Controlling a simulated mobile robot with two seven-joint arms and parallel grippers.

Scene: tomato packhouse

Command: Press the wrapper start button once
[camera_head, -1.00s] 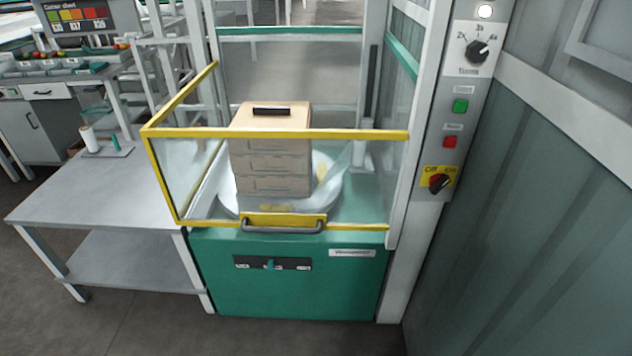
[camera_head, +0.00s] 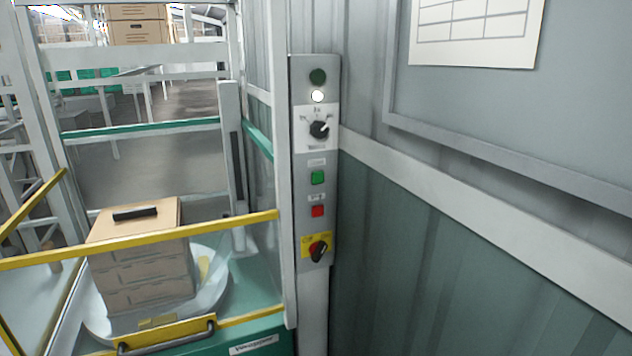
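The wrapper's control panel (camera_head: 299,180) is a grey upright box on the post right of the machine. On it, from the top, are a dark green lamp (camera_head: 318,77), a lit white lamp (camera_head: 318,96), a black dial (camera_head: 319,129), a green button (camera_head: 318,177), a red button (camera_head: 318,211) and a red-and-black rotary switch (camera_head: 318,250) on a yellow plate. The button labels are too small to read. The wrapper (camera_head: 262,344) holds a stack of cartons (camera_head: 140,262) on its round turntable. Neither of my grippers shows.
A yellow-framed guard (camera_head: 150,240) with a grey handle closes the wrapper's front. A corrugated grey-green wall with a pale rail (camera_head: 480,215) runs along the right. A paper chart (camera_head: 478,30) hangs above it. The space before the panel looks clear.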

